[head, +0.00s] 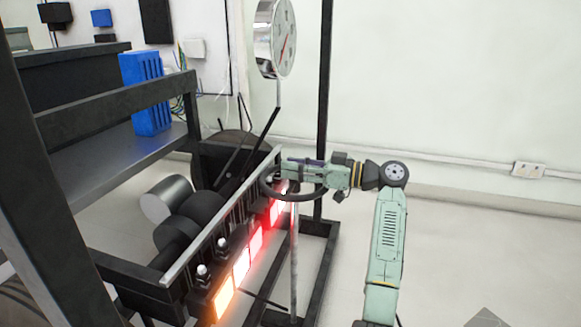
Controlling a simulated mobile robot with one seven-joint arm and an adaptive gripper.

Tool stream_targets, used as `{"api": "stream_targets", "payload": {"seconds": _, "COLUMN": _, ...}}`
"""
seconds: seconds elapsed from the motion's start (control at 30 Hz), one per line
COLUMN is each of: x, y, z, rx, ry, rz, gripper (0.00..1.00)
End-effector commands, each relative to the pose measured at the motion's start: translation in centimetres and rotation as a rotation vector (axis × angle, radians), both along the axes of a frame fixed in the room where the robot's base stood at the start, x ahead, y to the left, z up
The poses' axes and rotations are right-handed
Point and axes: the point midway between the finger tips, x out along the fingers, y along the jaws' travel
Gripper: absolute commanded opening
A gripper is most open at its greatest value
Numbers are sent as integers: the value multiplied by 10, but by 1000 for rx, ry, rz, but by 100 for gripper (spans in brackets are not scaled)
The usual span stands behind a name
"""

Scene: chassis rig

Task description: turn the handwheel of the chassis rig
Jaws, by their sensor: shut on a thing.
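The handwheel (301,198) is a dark ring, seen at a slant, at the right end of the chassis rig (180,268). My pale green arm reaches in from the right. My gripper (281,176) is at the far side of the wheel's rim and is shut on it. The fingertips are small and partly lost against the dark rig, so their exact contact with the rim is hard to make out. A thin pale post (294,255) stands below the wheel.
Glowing panels (242,265), orange to red, line the rig's front below a metal rail (222,215). A round dial gauge (283,38) stands on a pole behind. A blue box (147,92) sits on the shelf at left. The floor at right is mostly clear.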

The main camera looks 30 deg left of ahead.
Motion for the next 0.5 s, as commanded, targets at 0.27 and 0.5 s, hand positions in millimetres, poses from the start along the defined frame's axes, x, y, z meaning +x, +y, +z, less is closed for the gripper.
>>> {"api": "stream_targets", "payload": {"seconds": 0.27, "x": 0, "y": 0, "z": -1, "rx": -3, "ry": -2, "rz": 2, "gripper": 0}}
{"api": "stream_targets", "payload": {"seconds": 0.5, "x": 0, "y": 0, "z": -1, "rx": -3, "ry": -2, "rz": 1, "gripper": 45}}
